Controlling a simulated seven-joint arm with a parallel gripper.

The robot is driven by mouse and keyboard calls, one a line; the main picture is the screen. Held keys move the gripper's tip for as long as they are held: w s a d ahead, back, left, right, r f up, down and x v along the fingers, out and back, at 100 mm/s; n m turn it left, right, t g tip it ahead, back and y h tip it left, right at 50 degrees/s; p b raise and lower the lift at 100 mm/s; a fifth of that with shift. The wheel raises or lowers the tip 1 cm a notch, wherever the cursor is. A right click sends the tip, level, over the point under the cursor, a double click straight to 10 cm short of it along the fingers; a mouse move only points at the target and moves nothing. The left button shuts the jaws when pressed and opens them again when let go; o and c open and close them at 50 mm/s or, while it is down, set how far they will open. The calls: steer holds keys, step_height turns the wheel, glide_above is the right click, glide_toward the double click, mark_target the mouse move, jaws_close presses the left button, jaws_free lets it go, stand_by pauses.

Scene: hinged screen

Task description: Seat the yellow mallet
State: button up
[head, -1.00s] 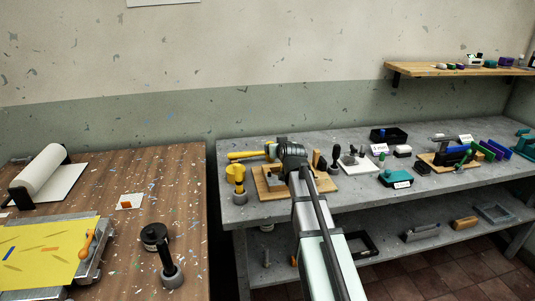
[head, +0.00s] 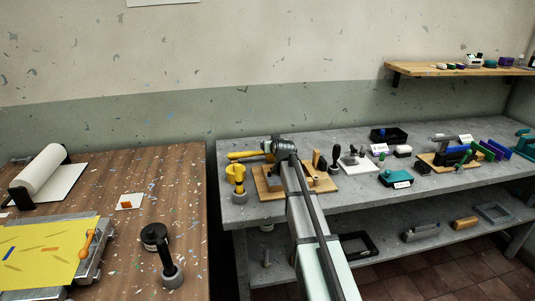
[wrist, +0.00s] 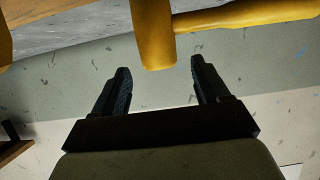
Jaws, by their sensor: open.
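The yellow mallet lies with its handle (head: 246,155) pointing left, close to my gripper (head: 270,147). In the wrist view the mallet's head (wrist: 153,38) shows between the fingertips of my gripper (wrist: 159,66), with a gap on both sides, and its handle (wrist: 245,17) runs off to the right. My gripper is open. A yellow upright piece on a round grey base (head: 238,178) stands just below the handle in the head view. I cannot tell whether the handle touches it. My gripper partly hides the mallet's head in the head view.
A wooden board (head: 266,190) with fittings lies beside the yellow piece, partly behind my arm. A black-handled tool (head: 334,157), a white base (head: 355,165) and a teal box (head: 395,178) stand to the right. The wooden table (head: 190,215) is at left.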

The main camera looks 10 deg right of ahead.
steer(key=shift+w+f, duration=0.2)
steer(key=shift+w, duration=0.4)
jaws_close()
stand_by(0.3)
